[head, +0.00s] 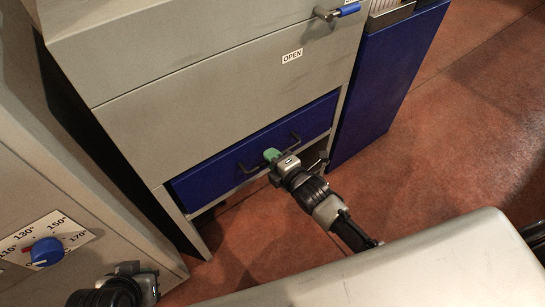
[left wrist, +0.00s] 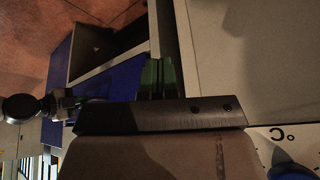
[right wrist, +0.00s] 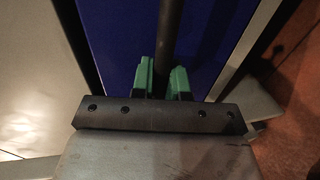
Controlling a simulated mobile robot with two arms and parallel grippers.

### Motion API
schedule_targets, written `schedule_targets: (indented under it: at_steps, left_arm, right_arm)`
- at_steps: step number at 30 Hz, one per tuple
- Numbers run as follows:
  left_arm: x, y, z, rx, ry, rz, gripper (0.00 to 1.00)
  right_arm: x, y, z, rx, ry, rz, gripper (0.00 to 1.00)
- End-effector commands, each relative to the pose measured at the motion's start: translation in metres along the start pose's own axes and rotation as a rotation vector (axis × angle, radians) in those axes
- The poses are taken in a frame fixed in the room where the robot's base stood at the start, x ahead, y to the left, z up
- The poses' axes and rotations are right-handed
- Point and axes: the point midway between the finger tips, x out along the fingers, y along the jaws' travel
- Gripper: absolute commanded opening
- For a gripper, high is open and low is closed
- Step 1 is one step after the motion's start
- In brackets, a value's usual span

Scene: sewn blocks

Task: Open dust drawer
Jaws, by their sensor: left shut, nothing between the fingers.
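The blue dust drawer (head: 222,173) sits low in the grey machine, and its front looks about flush with the frame. A dark bar handle (head: 249,171) spans its front. My right gripper (head: 271,155) is at the middle of this handle. In the right wrist view its green fingers (right wrist: 163,82) lie on both sides of the dark handle bar (right wrist: 171,30), which fills the gap between them. My left gripper (head: 145,270) is at the lower left, away from the drawer; its green fingers (left wrist: 161,76) are together and empty.
A grey panel with an "OPEN" label (head: 292,56) is above the drawer. A blue cabinet (head: 385,85) stands to the right. A grey unit with a blue knob (head: 47,251) is at the lower left. Reddish floor (head: 440,140) lies open at the right.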

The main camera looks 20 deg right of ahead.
Motion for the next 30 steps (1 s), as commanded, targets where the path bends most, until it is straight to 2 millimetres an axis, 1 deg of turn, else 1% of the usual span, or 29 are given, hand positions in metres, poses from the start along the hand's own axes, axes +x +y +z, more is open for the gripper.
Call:
schedule_targets:
  at_steps: [11,14,17,19,27,28,30]
  left_arm:
    - [-0.001,0.000,0.000,0.000,-0.005,0.000,0.00]
    - [-0.004,-0.001,0.009,-0.002,-0.057,-0.002,0.00]
    - [-0.010,-0.003,0.023,-0.005,-0.145,-0.006,0.00]
    - [-0.015,-0.004,0.028,-0.007,-0.185,-0.008,0.00]
    - [-0.032,-0.004,0.018,-0.006,-0.179,-0.008,0.00]
    - [-0.025,-0.004,0.019,-0.006,-0.185,-0.007,0.00]
    - [-0.004,-0.004,0.023,-0.005,-0.198,-0.005,0.00]
  right_arm:
    - [-0.002,0.000,0.000,0.000,0.000,-0.001,0.00]
    - [-0.005,-0.001,0.000,-0.001,0.000,-0.003,0.00]
    - [-0.011,-0.002,0.000,-0.001,0.000,-0.004,0.00]
    - [-0.018,-0.002,0.000,0.000,0.000,-0.005,0.00]
    - [-0.051,-0.008,0.000,-0.001,0.001,-0.005,0.00]
    - [-0.054,-0.009,0.000,0.000,0.001,-0.006,0.00]
    - [-0.064,-0.011,0.000,-0.001,0.001,-0.006,0.00]
